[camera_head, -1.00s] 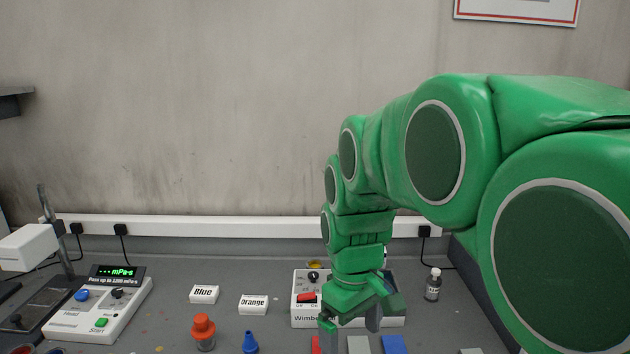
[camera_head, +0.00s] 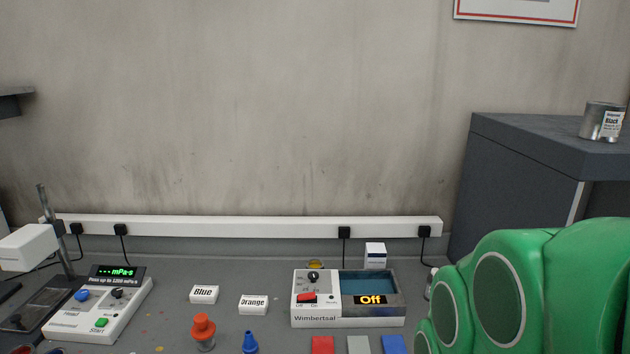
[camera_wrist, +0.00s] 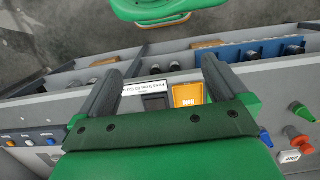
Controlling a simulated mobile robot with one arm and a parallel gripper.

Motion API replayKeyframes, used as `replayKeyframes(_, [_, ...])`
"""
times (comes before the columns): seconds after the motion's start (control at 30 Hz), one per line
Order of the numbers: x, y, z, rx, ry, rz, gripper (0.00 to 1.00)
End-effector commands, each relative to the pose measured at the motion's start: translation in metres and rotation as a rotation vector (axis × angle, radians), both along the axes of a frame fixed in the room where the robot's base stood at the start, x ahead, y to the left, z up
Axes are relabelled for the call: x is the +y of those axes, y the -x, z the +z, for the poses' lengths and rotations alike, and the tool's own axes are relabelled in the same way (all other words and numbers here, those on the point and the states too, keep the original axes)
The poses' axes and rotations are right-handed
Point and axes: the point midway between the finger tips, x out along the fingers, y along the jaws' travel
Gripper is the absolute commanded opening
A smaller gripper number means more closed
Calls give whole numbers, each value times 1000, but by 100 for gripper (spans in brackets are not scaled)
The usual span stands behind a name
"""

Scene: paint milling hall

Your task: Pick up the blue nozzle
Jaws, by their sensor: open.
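The blue nozzle (camera_head: 250,342) is a small cone standing on the bench near the bottom edge of the head view, to the right of an orange-topped bottle (camera_head: 204,334). In the wrist view, a small blue shape that looks like the nozzle (camera_wrist: 266,138) is at the right, beside the gripper's green body. In the head view only part of my green arm shows, at the lower right; the gripper is out of frame.
Blue (camera_head: 204,294) and Orange (camera_head: 253,304) label cards stand behind the nozzle. A Wimbertsal bath (camera_head: 347,321) reading Off is to the right, and a meter (camera_head: 97,309) is at the left. The wrist view shows a green nozzle (camera_wrist: 302,111) and a yellow tray (camera_wrist: 188,95).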

Motion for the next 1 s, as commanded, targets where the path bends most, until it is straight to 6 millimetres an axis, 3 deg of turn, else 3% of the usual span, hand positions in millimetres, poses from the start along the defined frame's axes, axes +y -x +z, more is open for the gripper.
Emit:
replayKeyframes(0.13, [-1, 2, -1, 0, 1, -10, 100])
replayKeyframes(0.33, [0, 2, -1, 0, 0, -8, 74])
replayKeyframes(0.67, [3, 0, -2, 3, -9, -9, 74])
replayKeyframes(0.77, [14, -7, -5, 11, -45, -17, 74])
replayKeyframes(1.0, [69, -39, -16, 43, -219, -82, 74])
